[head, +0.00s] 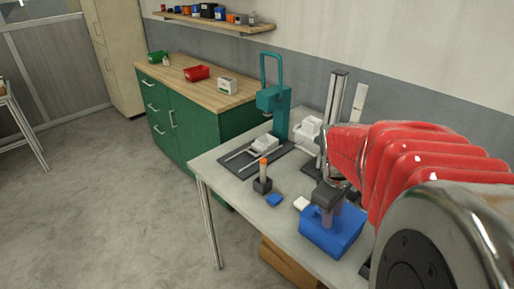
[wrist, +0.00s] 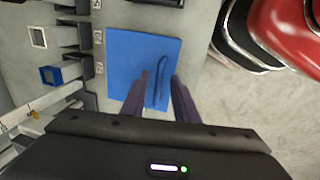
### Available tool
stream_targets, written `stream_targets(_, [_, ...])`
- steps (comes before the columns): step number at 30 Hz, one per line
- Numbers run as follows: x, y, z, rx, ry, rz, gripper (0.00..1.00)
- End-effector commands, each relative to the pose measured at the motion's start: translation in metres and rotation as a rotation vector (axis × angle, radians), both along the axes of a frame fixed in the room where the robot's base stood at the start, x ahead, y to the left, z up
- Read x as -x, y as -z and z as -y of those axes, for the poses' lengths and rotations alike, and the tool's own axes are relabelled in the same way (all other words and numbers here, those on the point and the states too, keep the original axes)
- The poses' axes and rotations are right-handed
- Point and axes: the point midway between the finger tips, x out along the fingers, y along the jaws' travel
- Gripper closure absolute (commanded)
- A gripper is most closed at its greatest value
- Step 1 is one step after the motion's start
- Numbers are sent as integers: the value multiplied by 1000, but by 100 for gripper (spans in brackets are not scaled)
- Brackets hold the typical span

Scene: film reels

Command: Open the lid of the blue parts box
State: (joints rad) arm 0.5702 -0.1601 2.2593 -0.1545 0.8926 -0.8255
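The blue parts box (head: 332,238) stands near the front edge of the grey table. Its flat blue lid (wrist: 125,60) looks closed from above in the wrist view. A thin dark blue handle bar (wrist: 160,66) runs along the lid, right of its middle. My gripper (wrist: 161,76) is above the lid, with one finger on each side of the bar and gaps between. In the head view my gripper (head: 327,212) points down over the box. Whether the fingers touch the lid is not clear. Part of the box's right side is hidden by my arm.
A dark block with an orange-topped post (head: 263,178), a small blue piece (head: 274,200) and a white piece (head: 301,203) lie left of the box. A teal press (head: 274,98) and a grey upright column (head: 335,115) stand behind. Open floor lies left of the table.

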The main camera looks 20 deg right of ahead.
Motion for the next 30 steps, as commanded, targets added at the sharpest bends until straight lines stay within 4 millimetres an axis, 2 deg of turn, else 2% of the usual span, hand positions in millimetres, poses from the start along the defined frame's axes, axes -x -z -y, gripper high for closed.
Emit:
stream_targets(10, [0, 3, 1, 1, 1, 1, 73])
stream_targets(21, [0, 3, 1, 0, 1, 1, 99])
stream_targets(30, [0, 3, 0, -1, 1, 0, 100])
